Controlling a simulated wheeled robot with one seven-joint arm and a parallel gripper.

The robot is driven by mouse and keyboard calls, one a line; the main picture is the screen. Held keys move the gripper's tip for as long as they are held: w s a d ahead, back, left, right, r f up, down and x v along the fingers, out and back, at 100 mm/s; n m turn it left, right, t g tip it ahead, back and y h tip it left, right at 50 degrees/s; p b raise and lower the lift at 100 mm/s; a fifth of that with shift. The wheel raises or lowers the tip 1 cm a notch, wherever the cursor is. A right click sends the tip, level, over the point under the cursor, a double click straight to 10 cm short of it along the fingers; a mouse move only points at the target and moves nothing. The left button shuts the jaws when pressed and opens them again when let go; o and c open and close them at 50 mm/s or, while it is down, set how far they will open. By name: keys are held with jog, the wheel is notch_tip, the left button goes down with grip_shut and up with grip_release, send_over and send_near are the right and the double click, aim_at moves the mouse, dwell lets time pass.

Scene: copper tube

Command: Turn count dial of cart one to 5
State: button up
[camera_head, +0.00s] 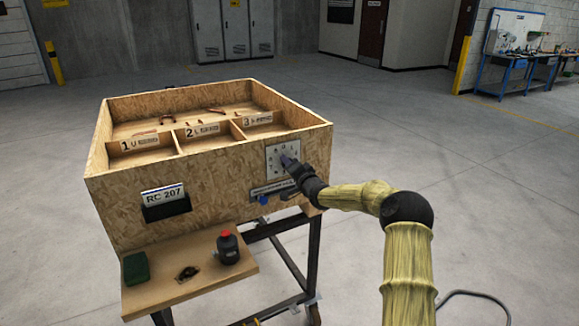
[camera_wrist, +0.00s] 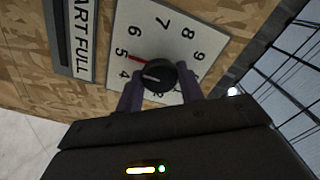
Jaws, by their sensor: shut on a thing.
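The count dial is a white plate (camera_wrist: 182,38) with black numbers on the wooden cart (camera_head: 215,195); the plate also shows in the head view (camera_head: 273,167). In the wrist view its round black knob (camera_wrist: 158,77) sits between the two purple fingers of my gripper (camera_wrist: 160,84), which is shut on it. A red pointer beside the knob points toward the 5. The numbers 4 to 9 can be read; the fingers and gripper body hide part of the lower plate. In the head view my gripper (camera_head: 289,162) reaches the dial from the right.
A "CART FULL" label (camera_wrist: 80,40) is beside the dial plate. On the cart's front shelf (camera_head: 210,277) are a dark bottle with a red cap (camera_head: 228,248) and a green block (camera_head: 136,267). The floor right of the cart is open.

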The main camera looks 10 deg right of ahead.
jog(key=shift+d+f, duration=0.1)
jog(key=o, duration=1)
jog(key=shift+s, duration=0.1)
jog(key=b+v, duration=0.4)
jog(key=v, duration=1.3)
jog(key=shift+s, duration=0.1)
